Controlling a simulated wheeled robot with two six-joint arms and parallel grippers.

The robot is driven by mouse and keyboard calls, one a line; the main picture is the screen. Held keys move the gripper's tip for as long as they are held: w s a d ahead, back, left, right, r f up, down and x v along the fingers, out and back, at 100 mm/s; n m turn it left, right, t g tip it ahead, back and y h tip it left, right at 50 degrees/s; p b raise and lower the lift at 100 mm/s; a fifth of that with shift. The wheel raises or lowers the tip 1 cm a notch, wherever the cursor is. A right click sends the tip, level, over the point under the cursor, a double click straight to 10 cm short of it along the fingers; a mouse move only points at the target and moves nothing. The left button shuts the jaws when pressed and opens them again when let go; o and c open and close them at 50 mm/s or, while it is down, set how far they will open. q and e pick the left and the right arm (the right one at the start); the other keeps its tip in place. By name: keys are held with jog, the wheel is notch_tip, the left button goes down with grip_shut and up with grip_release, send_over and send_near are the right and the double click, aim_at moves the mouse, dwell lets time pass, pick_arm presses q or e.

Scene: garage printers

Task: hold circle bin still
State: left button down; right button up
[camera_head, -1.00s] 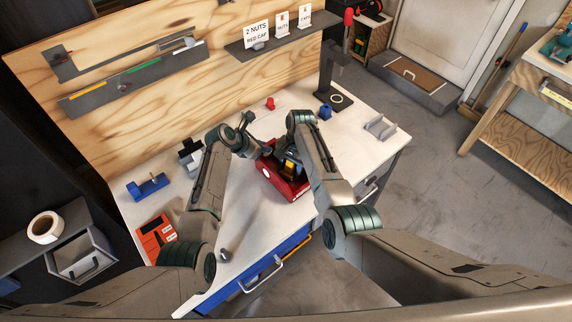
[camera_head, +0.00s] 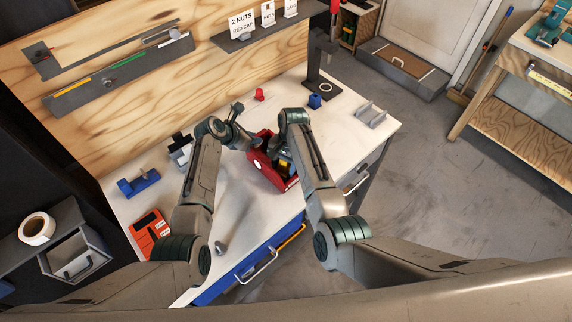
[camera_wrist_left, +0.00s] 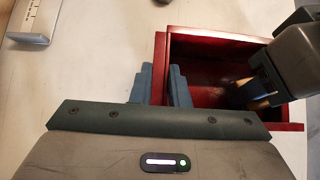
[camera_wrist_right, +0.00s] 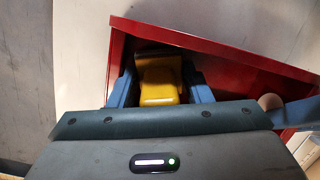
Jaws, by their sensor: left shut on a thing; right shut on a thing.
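The circle bin is a red open box with a white circle on its end (camera_head: 257,166), on the white bench. My left gripper (camera_head: 252,141) is at its left side. In the left wrist view my left fingers (camera_wrist_left: 162,85) straddle the bin's wall (camera_wrist_left: 159,60) and are shut on it. My right gripper (camera_head: 284,157) reaches into the bin. In the right wrist view its fingers (camera_wrist_right: 160,92) are shut on a yellow part (camera_wrist_right: 159,84), inside the red walls (camera_wrist_right: 215,52). The bin's floor is partly hidden by my right gripper.
A red cap (camera_head: 259,94) and a blue part (camera_head: 315,101) stand behind the bin, beside a dark press (camera_head: 318,75). A grey holder (camera_head: 371,115) is at the right. A blue fixture (camera_head: 138,183) and orange tray (camera_head: 149,232) are at the left. The bench front is mostly clear.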

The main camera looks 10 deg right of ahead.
jog(key=shift+w+a+r, duration=0.1)
jog(key=shift+w+a, duration=0.55)
jog(key=shift+w, duration=0.25)
jog(key=shift+w+a, duration=0.65)
jog(key=shift+w, duration=0.25)
jog(key=shift+w+a, duration=0.45)
jog(key=shift+w, duration=0.2)
jog(key=shift+w+d, duration=0.4)
jog(key=shift+d, duration=0.2)
jog(key=shift+s+d+f, duration=0.15)
jog(key=shift+d+f, duration=0.1)
jog(key=shift+s+d+r, duration=0.1)
jog(key=shift+s+d, duration=0.75)
jog(key=shift+s, duration=0.3)
jog(key=shift+s+d, duration=0.8)
jog(key=shift+s, duration=0.3)
jog(key=shift+s+a+v, duration=0.15)
jog(key=shift+a+v, duration=0.05)
jog(key=shift+v, duration=0.95)
jog(key=shift+s+a+v, duration=0.15)
jog(key=shift+a+v, duration=0.05)
jog(key=shift+v, duration=0.95)
jog(key=shift+s+a+v, duration=0.1)
jog(key=shift+a+v, duration=0.1)
jog(key=shift+v, duration=0.95)
jog(key=shift+r, duration=0.2)
